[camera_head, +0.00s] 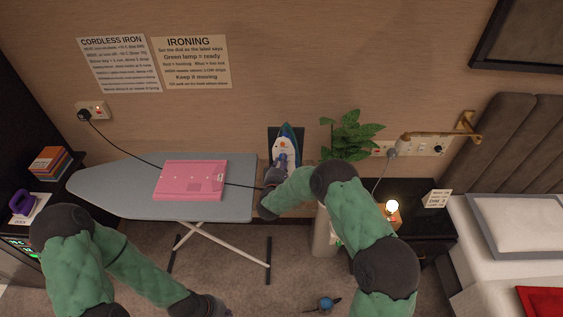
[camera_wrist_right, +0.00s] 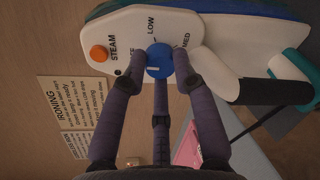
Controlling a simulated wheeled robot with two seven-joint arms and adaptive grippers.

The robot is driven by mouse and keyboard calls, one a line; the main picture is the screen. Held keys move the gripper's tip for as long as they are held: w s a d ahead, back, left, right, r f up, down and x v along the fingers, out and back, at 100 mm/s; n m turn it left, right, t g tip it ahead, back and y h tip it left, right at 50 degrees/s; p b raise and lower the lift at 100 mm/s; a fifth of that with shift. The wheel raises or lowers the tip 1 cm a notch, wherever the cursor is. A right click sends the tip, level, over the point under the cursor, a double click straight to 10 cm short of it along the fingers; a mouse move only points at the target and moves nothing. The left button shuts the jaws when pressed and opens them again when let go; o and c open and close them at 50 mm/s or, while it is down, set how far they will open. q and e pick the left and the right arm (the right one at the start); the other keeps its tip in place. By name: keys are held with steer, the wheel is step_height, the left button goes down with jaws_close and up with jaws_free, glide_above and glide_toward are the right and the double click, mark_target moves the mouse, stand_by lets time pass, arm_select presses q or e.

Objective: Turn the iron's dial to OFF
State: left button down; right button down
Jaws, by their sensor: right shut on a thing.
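The iron (camera_head: 286,143), white and blue, stands upright at the right end of the ironing board. In the right wrist view its white panel (camera_wrist_right: 128,38) fills the top, with STEAM, LOW and MED printed on it; another label is partly covered. The blue dial (camera_wrist_right: 159,60) on this panel carries a short white mark; which setting it marks is unclear. My right gripper (camera_wrist_right: 159,76) is shut on the dial, its fingers around the knob. It also shows in the head view (camera_head: 275,174), in front of the iron.
A pink box (camera_head: 190,180) lies on the ironing board (camera_head: 110,187), with a black cord near it. A plant (camera_head: 347,135) and a lit lamp (camera_head: 392,207) are to the right. An orange button (camera_wrist_right: 99,53) sits beside the dial. A small blue-and-dark thing (camera_head: 325,304) is at the bottom.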

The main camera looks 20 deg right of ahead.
steer(key=shift+s+f+n, duration=0.1)
steer(key=shift+f+n, duration=0.05)
steer(key=shift+n, duration=0.15)
steer(key=c, duration=1.2)
jaws_free()
steer(key=shift+c, duration=0.2)
steer(key=v, duration=1.2)
steer(key=s+a+f+m+g+y+b, duration=0.1)
steer(key=s+f+m+g+y+b, duration=0.3)
steer(key=f, duration=0.7)
steer(key=s+a+f+m+g+y+b, duration=0.15)
steer(key=s+f+m+b, duration=0.35)
steer(key=f, duration=0.6)
steer(key=s+a+f+m+g+y+b, duration=0.1)
steer(key=s+f+m+g+b, duration=0.1)
steer(key=s, duration=0.5)
steer(key=s+f+m+g+y+b, duration=0.2)
steer(key=s+f+m+g, duration=0.2)
steer(key=s+f+m, duration=0.3)
steer(key=s+a+f+m+g+y+b, duration=0.1)
steer(key=s+f+m+g+y+b, duration=0.1)
steer(key=s+m, duration=0.4)
step_height(320, 180, down, 2)
steer(key=shift+s+a+f+g, duration=0.2)
steer(key=shift+s+a+g, duration=0.2)
steer(key=shift+s, duration=0.65)
